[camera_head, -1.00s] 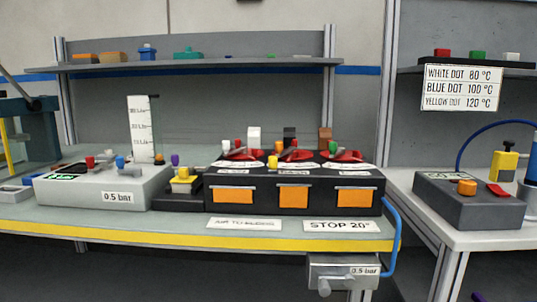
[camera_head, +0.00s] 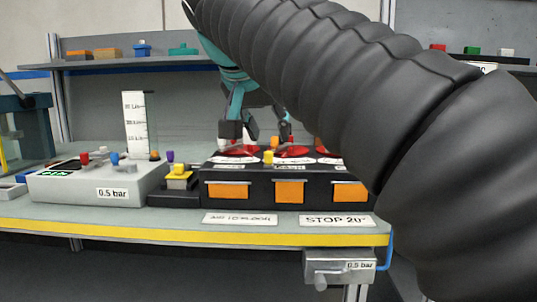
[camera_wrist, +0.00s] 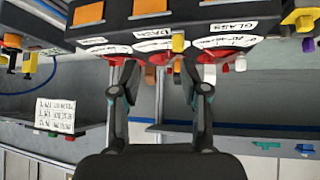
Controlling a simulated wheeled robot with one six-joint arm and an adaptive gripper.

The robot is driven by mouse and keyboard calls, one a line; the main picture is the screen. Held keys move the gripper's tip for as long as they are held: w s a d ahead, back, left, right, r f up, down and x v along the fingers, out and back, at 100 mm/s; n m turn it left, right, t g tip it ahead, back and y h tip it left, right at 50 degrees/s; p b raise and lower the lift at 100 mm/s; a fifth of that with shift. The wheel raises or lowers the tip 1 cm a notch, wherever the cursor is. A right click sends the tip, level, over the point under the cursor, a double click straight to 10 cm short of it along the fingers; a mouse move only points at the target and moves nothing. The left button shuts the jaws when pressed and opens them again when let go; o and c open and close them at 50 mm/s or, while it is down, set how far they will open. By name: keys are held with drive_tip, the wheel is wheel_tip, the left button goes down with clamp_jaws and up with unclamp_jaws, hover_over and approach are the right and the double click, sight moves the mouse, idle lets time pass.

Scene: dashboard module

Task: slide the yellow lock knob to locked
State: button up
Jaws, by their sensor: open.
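A small yellow knob (camera_head: 269,157) stands on the top of the black module (camera_head: 240,170), towards its front, between the left and middle red dials. The wrist view looks upside down and shows the same yellow knob (camera_wrist: 178,42) near the top centre, beside the white labels. My gripper (camera_head: 262,130) is open and empty, above the left and middle dials and behind the yellow knob. In the wrist view the gripper (camera_wrist: 163,85) has its two fingers spread, with red dials (camera_wrist: 155,58) beyond them. The knob sits apart from both fingertips.
A black block (camera_head: 175,198) with another yellow part (camera_head: 179,181) and a purple knob stands to the left. A grey 0.5 bar box (camera_head: 70,187) is further left. My arm covers the module's right end and the right table. A shelf (camera_head: 130,65) runs behind.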

sight(268, 152)
drive_tip(key=a+r+m, duration=0.1)
drive_tip(key=a+r, duration=0.2)
drive_tip(key=shift+t, duration=0.3)
drive_tip(key=b+x, duration=0.2)
drive_tip(key=x, duration=1.2)
drive_tip(key=shift+r, duration=0.1)
clamp_jaws()
